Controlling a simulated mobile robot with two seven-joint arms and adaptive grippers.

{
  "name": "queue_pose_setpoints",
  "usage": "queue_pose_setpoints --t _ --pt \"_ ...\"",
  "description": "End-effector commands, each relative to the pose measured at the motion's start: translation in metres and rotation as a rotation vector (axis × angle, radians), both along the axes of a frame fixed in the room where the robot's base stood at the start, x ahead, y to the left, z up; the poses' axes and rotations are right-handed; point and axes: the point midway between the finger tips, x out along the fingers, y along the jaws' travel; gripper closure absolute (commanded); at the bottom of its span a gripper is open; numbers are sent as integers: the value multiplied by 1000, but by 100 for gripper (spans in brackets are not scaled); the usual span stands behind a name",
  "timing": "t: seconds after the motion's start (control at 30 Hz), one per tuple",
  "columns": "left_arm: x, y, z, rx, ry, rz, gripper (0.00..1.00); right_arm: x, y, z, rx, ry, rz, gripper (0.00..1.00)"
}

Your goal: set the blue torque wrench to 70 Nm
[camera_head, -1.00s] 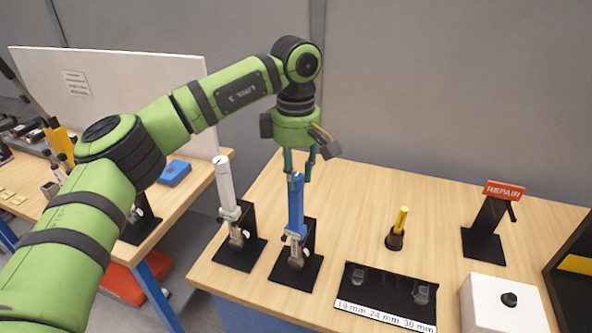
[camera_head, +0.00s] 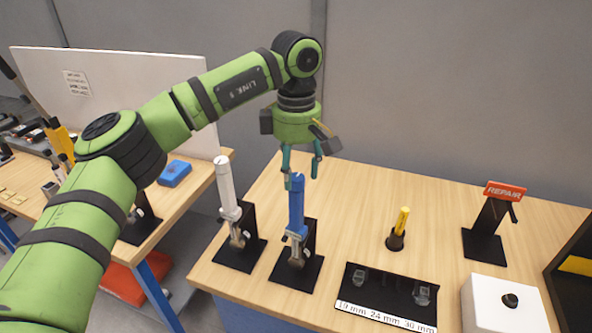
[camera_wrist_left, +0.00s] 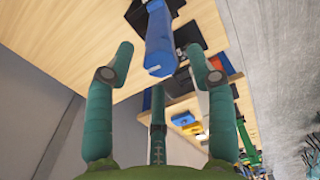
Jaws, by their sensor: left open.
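The blue torque wrench (camera_head: 296,205) stands upright in a black stand (camera_head: 309,266) on the wooden bench, its handle end up. My left gripper (camera_head: 302,178) is open and empty, pointing down around or just above the top of the blue handle. In the left wrist view the blue wrench (camera_wrist_left: 158,40) lies ahead, between the spread fingers of the left gripper (camera_wrist_left: 160,62), with no clear contact. The wrench's scale cannot be read in either view. My right gripper is not in view.
A white-handled wrench (camera_head: 226,190) stands in its own stand close left of the blue one. To the right are a socket tray (camera_head: 375,312), a yellow-handled tool (camera_head: 402,218), a REPAIR stand (camera_head: 490,215) and a white box with a black knob (camera_head: 500,310). The bench behind the wrenches is clear.

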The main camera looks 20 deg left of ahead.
Motion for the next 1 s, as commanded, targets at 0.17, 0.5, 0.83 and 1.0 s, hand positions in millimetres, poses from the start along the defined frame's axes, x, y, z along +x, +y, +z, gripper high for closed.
queue_pose_setpoints --t 0.17,0.5,0.83,1.0 --pt "1 0 35 -1 -6 1 45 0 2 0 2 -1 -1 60" --pt "0 0 99 1 -3 2 45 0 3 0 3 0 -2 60" --pt "0 1 113 0 -1 1 45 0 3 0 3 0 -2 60" --pt "0 0 112 0 -1 1 45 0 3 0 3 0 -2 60"
